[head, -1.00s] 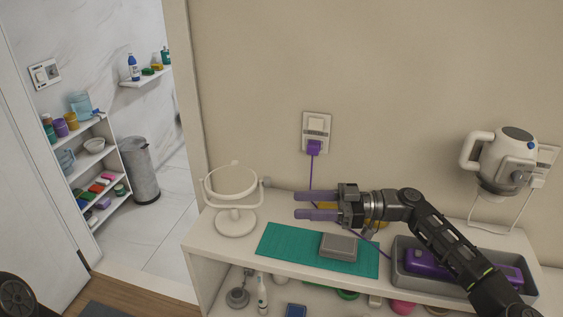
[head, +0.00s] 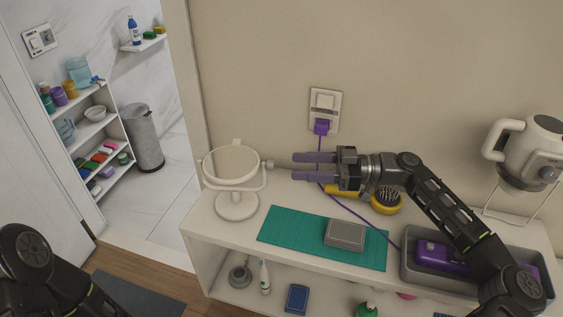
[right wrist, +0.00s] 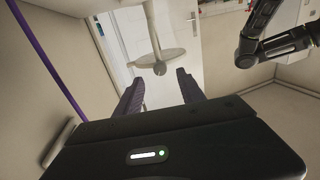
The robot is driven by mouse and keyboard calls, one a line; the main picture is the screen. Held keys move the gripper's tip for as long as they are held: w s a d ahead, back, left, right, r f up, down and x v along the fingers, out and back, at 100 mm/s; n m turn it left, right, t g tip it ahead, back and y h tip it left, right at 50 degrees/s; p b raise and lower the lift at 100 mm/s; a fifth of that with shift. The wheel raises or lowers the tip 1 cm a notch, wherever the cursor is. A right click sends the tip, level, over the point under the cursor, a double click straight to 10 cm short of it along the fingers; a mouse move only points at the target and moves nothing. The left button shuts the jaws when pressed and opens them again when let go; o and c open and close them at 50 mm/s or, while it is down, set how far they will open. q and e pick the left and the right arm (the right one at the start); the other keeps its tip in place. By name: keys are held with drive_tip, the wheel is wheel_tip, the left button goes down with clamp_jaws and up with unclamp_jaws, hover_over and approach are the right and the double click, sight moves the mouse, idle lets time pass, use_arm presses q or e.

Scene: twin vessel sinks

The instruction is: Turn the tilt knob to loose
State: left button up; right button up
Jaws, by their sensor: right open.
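A white round mirror (head: 232,164) stands on a U-shaped stand at the shelf unit's left end, its disc tipped back. The small tilt knob (head: 268,164) sticks out on its right side. My right gripper (head: 293,166) points left, its two purple fingers apart and empty. Its tips are a short gap to the right of the knob, roughly in line with it. In the right wrist view the knob (right wrist: 159,68) shows ahead, between the open fingers (right wrist: 158,80), with the mirror behind it. The knob's marking cannot be read. Only links of my left arm show at lower left.
A teal mat (head: 290,237) with a grey box (head: 345,234) lies right of the mirror. A purple cord runs from the wall outlet (head: 324,108) behind my right gripper. A yellow brush (head: 386,200) and grey tray (head: 412,272) are under my right arm.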

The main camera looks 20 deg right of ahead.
sight(271, 164)
drive_tip(key=p+x, duration=0.1)
drive_tip(key=x, duration=0.4)
drive_tip(key=shift+w+a+p, duration=0.1)
drive_tip(key=shift+a+p, duration=0.1)
drive_tip(key=shift+p, duration=0.2)
clamp_jaws()
